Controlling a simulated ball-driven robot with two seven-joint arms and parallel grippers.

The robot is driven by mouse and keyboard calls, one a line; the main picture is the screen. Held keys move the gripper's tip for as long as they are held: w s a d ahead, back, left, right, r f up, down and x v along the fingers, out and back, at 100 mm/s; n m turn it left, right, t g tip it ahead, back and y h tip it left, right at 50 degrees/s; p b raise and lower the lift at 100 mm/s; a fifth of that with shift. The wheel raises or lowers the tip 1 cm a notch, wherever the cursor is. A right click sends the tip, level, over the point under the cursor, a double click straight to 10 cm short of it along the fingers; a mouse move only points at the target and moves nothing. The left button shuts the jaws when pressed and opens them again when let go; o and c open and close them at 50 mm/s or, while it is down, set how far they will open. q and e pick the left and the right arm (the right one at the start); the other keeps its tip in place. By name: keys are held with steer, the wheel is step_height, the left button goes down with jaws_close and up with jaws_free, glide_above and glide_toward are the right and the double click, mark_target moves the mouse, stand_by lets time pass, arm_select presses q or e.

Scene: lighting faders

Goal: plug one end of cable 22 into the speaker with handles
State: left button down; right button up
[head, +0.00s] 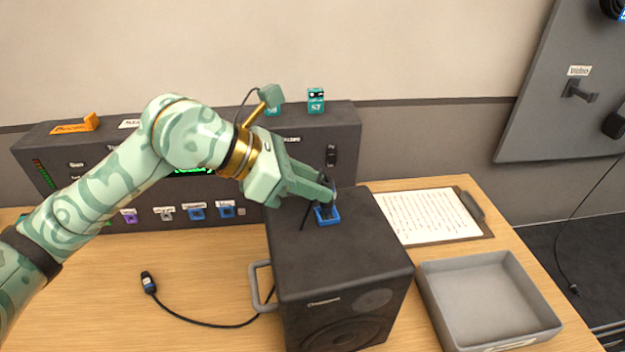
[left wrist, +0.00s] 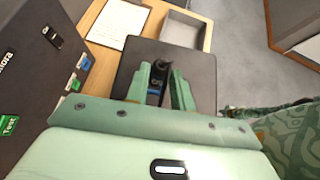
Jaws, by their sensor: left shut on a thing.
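The dark speaker (head: 300,250) stands on the wooden table, with a grey handle (head: 260,286) on its left side. A blue-rimmed socket (head: 327,217) is on its top. My left gripper (head: 328,190) is shut on a black cable plug, which shows between the fingers in the left wrist view (left wrist: 156,88). The plug is right over the socket; I cannot tell whether it is seated. The cable's other end (head: 149,283) lies loose on the table at left, its cord running towards the speaker's left side. Its number is not readable. My right gripper is not in view.
A dark console (head: 90,190) with several coloured ports stands behind. A clipboard (head: 430,216) and an empty grey tray (head: 490,300) lie right of the speaker. A grey wall panel (head: 550,110) with hooks is at far right. The table's front left is mostly clear.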

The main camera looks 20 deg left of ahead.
arm_select(q)
steer(key=shift+f+b, duration=0.55)
steer(key=shift+f, duration=0.4)
stand_by(1.1)
steer(key=c, duration=1.1)
jaws_free()
steer(key=shift+r, duration=0.1)
